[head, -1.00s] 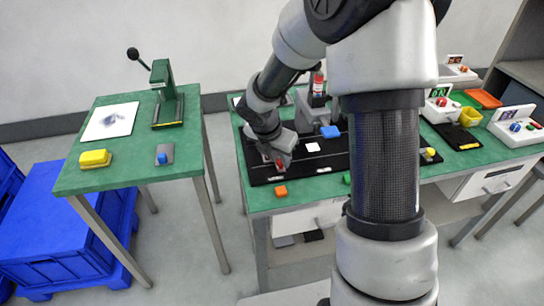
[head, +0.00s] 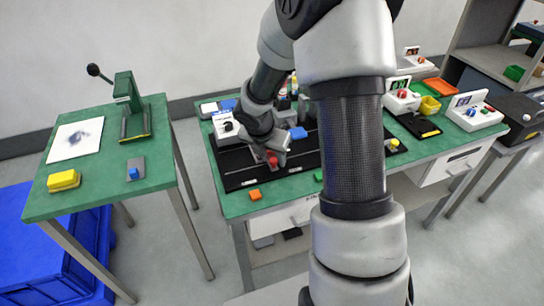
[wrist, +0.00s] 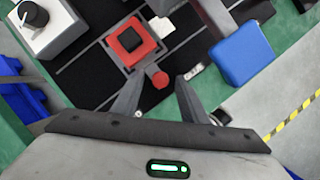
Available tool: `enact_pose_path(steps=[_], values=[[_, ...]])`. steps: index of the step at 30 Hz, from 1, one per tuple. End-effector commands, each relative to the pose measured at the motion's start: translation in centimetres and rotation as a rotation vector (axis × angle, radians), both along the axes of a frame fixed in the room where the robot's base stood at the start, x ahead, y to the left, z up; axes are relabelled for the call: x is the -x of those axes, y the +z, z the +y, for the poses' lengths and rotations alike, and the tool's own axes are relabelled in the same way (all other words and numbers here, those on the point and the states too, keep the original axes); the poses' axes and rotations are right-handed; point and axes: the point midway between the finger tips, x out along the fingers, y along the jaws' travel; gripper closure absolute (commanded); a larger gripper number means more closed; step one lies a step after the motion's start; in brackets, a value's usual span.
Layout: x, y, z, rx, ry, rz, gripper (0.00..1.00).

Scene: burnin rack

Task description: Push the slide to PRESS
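The slide is a red block with a black square on top (wrist: 130,46), on a black board (head: 232,161) on the green table. A round red knob (wrist: 160,81) projects from it towards my gripper. In the wrist view my gripper (wrist: 158,78) is open, with one finger on each side of the knob. I cannot tell whether the fingers touch it. In the head view my gripper (head: 274,158) is low over the board, with red showing by its fingers. A small white label (wrist: 193,71) lies beside the right fingertip; its text is unreadable, so I cannot tell which position is PRESS.
A blue block (wrist: 242,55) lies right of my gripper. A white box with a black dial (wrist: 45,22) stands at the left. An orange block (head: 255,194) sits on the table's front edge. A separate green table (head: 100,190) with a hand press (head: 130,108) stands left.

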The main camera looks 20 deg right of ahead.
Motion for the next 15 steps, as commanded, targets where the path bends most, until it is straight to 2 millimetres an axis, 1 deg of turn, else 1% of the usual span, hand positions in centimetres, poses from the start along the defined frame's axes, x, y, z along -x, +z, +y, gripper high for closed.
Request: enact_pose_path(steps=[2,5,8,15], values=[[0.0,0.2,0.1,0.000,0.000,0.000,0.60],[0.2,1.1,0.2,-0.001,-0.001,-0.001,0.60],[0.7,2.8,0.7,0.000,-0.001,-0.002,0.60],[2.2,8.3,2.2,0.001,0.000,-0.004,0.60]])
